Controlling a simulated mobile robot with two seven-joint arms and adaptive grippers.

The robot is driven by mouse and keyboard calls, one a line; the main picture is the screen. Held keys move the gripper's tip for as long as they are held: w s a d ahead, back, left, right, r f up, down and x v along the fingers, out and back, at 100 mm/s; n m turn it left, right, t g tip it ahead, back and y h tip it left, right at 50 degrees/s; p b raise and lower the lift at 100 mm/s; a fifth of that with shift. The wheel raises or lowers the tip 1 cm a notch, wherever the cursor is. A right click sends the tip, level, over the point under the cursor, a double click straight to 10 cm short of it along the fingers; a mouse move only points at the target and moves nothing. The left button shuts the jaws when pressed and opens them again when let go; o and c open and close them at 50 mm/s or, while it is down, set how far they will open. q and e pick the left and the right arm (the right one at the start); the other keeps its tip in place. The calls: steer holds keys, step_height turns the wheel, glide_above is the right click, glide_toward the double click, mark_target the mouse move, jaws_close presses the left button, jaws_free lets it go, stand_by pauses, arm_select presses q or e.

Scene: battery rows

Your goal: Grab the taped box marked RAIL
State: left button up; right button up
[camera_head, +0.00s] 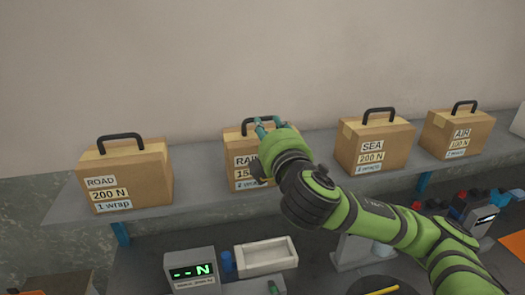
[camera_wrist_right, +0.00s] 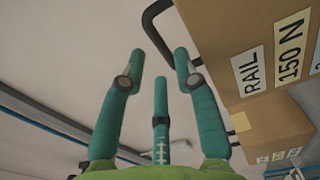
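The taped cardboard box marked RAIL (camera_head: 241,177) stands on the shelf, second from left, with a black handle on top. Its label also reads 150 N, and my right arm covers part of its front. In the right wrist view the box (camera_wrist_right: 245,55) fills the upper right, its handle (camera_wrist_right: 153,32) looping by the fingertips. My right gripper (camera_head: 266,122) is at the handle; its teal fingers (camera_wrist_right: 160,62) are spread apart, with the handle partly behind them. I cannot tell whether they touch it. My left gripper is not in view.
Boxes marked ROAD (camera_head: 150,175), SEA (camera_head: 388,132) and AIR (camera_head: 472,125) stand on the same grey shelf (camera_head: 205,197). Below are a display unit (camera_head: 190,270), a white tray (camera_head: 265,256) and small coloured parts at right.

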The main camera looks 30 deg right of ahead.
mark_target(262, 118)
steer(key=x, duration=0.1)
steer(key=p+x, duration=0.2)
steer(key=x, duration=0.1)
steer(key=shift+a+r, duration=0.15)
steer(key=shift+r, duration=0.1)
steer(key=shift+w+f, duration=0.15)
steer(key=shift+w, duration=0.3)
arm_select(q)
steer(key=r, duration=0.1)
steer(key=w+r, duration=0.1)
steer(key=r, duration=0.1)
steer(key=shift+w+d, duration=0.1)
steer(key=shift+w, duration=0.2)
arm_select(e)
steer(key=shift+c, duration=0.4)
steer(key=shift+s, duration=0.1)
jaws_close()
steer(key=shift+r, duration=0.4)
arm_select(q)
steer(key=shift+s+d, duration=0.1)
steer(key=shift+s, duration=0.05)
arm_select(e)
steer(key=shift+f, duration=0.1)
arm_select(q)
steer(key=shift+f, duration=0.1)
